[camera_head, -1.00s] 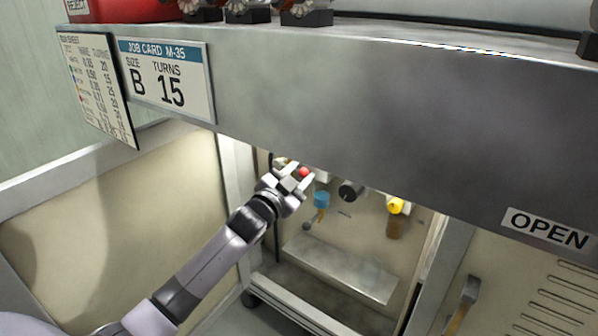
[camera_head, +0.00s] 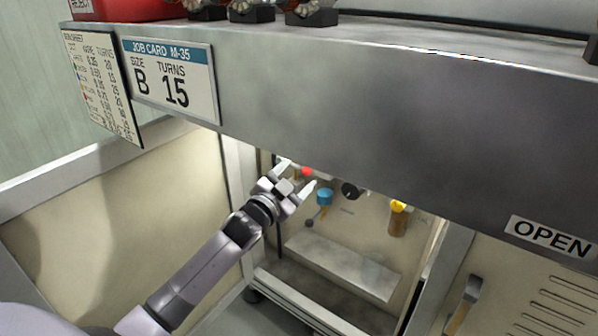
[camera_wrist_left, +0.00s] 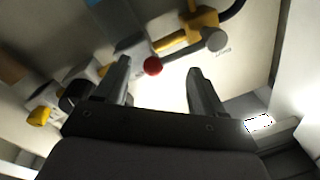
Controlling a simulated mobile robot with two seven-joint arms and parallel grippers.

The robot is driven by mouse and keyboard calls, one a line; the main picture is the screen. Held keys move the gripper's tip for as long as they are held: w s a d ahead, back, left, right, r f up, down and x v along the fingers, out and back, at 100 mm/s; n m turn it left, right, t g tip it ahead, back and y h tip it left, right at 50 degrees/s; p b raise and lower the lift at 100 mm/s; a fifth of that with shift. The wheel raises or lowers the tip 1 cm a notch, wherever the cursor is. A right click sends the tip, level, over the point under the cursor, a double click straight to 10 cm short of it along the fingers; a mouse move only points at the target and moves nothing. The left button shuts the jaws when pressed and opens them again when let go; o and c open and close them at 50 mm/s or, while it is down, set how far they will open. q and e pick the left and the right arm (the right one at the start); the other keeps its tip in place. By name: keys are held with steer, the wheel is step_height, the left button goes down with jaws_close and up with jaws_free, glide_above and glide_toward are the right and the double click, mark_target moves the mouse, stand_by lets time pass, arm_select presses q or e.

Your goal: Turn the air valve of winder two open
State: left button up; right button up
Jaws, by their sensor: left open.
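In the head view a red ball knob (camera_head: 307,171) shows in the recess under the bench, partly behind my left gripper (camera_head: 297,175). In the left wrist view the red knob (camera_wrist_left: 153,66) shows just beyond and between the two fingertips, nearer the left one. A grey fitting and a yellow part (camera_wrist_left: 190,30) are close to it. My left gripper (camera_wrist_left: 160,75) is open, with nothing between its fingers. I cannot tell whether a finger touches the knob. No winder number shows by the knob. My right gripper is not in view.

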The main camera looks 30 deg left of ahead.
arm_select(q)
steer(key=shift+s+a+f+p, duration=0.15)
steer(key=shift+s+p, duration=0.2)
steer(key=shift+s, duration=0.95)
steer(key=shift+s+a+f+p, duration=0.1)
steer(key=shift+s+p, duration=0.2)
steer(key=shift+s, duration=0.95)
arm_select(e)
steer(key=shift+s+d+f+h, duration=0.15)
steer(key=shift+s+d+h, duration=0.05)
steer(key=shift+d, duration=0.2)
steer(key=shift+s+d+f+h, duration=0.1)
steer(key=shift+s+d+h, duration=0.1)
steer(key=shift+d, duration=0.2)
